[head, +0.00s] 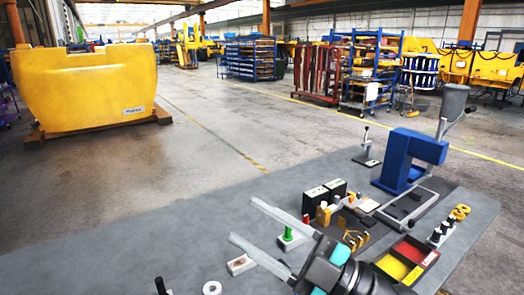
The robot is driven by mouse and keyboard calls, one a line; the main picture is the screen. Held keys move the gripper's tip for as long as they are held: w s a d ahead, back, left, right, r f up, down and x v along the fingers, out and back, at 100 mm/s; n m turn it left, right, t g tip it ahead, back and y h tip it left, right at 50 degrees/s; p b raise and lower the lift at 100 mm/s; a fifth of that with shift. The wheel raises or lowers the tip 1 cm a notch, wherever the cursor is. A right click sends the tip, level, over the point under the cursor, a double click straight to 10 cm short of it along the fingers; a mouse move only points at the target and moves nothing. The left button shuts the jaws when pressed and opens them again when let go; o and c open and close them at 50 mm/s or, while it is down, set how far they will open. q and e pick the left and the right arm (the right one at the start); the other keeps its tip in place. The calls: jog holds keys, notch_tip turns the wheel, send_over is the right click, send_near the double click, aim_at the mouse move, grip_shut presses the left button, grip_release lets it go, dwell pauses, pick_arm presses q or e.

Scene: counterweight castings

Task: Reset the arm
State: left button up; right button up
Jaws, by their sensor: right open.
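My right gripper (243,218) reaches in from the bottom right of the head view. Its two long pale fingers point to the upper left and are spread apart, with nothing between them. It shows above the grey worktable (190,225), near a green peg on a white base (287,234) and a small white block (241,264). Whether the fingers touch the table cannot be told. My left gripper is not in view.
A blue press (411,158) stands at the table's right back. A red and yellow tray (408,262), black boxes (314,200) and small brass parts (355,239) crowd the right side. A white ring (212,288) lies in front. The table's left is mostly clear.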

jog(key=w+d+f+m+t+h, duration=0.2)
jog(key=w+d+m+t+h, duration=0.3)
jog(key=d+m+t+h, duration=0.85)
jog(key=s+d+f+m+g+h, duration=0.1)
jog(key=d+f+m+g+h, duration=0.2)
jog(key=f, duration=0.4)
jog(key=s+d+f+m+g+h, duration=0.2)
jog(key=f+m+g+h, duration=0.25)
jog(key=f+g, duration=0.2)
jog(key=s+a+f+g+y, duration=0.2)
jog(key=s+f+g, duration=0.8)
jog(key=s+f, duration=0.65)
jog(key=s+f+g+b, duration=0.15)
jog(key=f+b, duration=0.25)
jog(key=f, duration=1)
jog(key=s+f+b, duration=0.2)
jog(key=f+b, duration=0.1)
jog(key=f, duration=1)
jog(key=s+d+f+b, duration=0.1)
jog(key=s+f+b, duration=0.2)
jog(key=s+f, duration=0.5)
jog(key=s+d+f+g+b, duration=0.1)
jog(key=s+f+b, duration=0.3)
jog(key=s+f, duration=0.4)
notch_tip(320, 180, down, 6)
jog(key=shift+d+r+n, duration=0.2)
jog(key=shift+d+n, duration=0.2)
jog(key=shift+d, duration=0.05)
